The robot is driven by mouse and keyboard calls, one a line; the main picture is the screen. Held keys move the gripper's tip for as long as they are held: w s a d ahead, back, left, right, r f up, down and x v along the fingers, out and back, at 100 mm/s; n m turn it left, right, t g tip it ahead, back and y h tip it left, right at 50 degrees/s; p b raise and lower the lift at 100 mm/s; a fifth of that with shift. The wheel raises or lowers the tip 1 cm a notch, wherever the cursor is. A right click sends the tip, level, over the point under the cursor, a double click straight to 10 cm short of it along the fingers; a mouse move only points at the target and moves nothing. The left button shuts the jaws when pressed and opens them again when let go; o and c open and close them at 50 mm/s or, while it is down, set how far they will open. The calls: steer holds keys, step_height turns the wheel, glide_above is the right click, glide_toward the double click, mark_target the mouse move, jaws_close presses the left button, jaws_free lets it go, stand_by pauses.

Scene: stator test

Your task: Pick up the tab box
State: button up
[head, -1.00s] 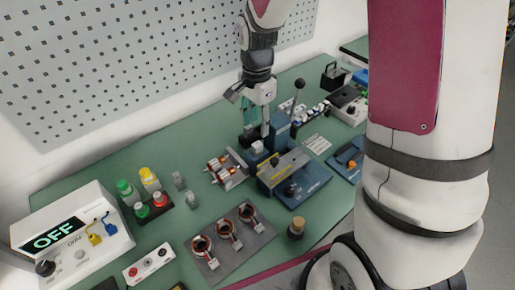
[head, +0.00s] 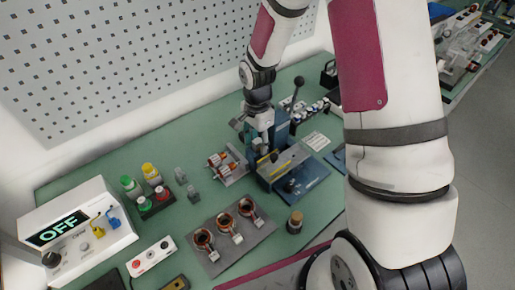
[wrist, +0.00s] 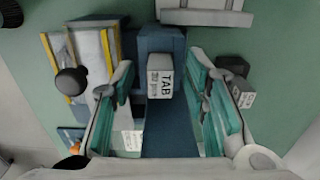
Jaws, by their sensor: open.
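The tab box (wrist: 160,82) is a small pale grey block with "TAB" printed on it. In the wrist view it sits on a blue fixture (wrist: 160,42), between the two teal-lined fingers of my gripper (wrist: 162,74). The fingers are open, with a gap on each side of the box. In the head view my gripper (head: 262,138) is low over the blue fixture (head: 292,172), and it largely hides the box there.
A small dark labelled box (wrist: 242,92) stands just outside the right finger in the wrist view. A black-knobbed lever (head: 298,82) rises beside my gripper. Copper-wound parts on a tray (head: 228,166) lie to the left.

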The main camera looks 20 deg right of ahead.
mark_target(257, 140)
jaws_close()
steer(key=shift+r, duration=0.1)
step_height(257, 140, up, 18)
steer(key=p, duration=0.5)
stand_by(0.3)
